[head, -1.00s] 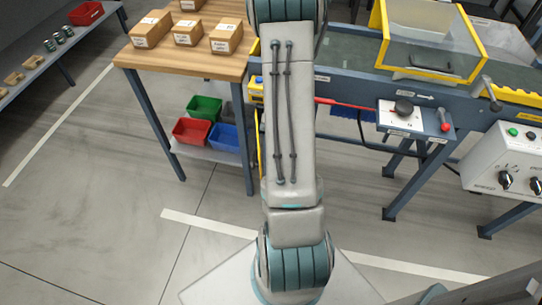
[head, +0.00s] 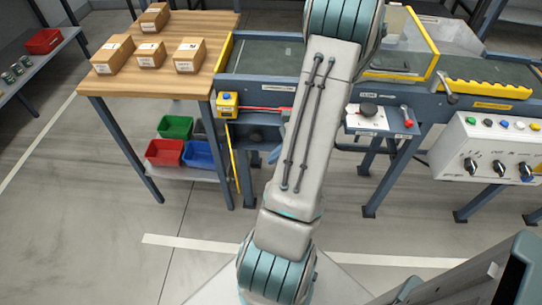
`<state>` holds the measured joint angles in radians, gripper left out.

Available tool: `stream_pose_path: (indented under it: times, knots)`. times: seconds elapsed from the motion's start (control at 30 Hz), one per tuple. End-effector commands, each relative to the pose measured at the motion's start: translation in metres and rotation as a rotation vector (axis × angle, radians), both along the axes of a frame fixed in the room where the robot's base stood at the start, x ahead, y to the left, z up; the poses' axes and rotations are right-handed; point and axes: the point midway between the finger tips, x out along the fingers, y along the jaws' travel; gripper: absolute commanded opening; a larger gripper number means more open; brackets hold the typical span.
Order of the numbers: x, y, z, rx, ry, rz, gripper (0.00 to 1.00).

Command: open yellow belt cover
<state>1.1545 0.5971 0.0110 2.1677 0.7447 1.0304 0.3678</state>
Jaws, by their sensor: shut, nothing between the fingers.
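The yellow belt cover (head: 408,62) is a clear panel in a yellow frame, over the conveyor at the top right of the head view. It looks lowered over the belt. My arm crosses in front of its left part and hides that side. My gripper is not in view; the arm runs up out of the top of the picture, so its place relative to the cover does not show.
A wooden table (head: 95,82) with several cartons stands at the left. A switch plate with a black knob (head: 368,109) and a lever with a red tip (head: 409,123) sit on the conveyor's front. A white control box (head: 490,150) stands at the right.

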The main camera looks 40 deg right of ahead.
Motion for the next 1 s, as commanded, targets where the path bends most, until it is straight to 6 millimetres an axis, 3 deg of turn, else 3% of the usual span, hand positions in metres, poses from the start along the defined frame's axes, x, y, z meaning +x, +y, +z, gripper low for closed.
stream_pose_path:
  times: [0.33, 0.6, 1.0]
  knots:
    - [0.027, 0.046, -0.055, 0.004, 0.002, 0.004, 0.00]
    - [0.045, 0.074, -0.051, 0.000, -0.001, 0.005, 0.00]
    - [0.047, 0.077, -0.050, -0.001, 0.000, 0.004, 0.00]
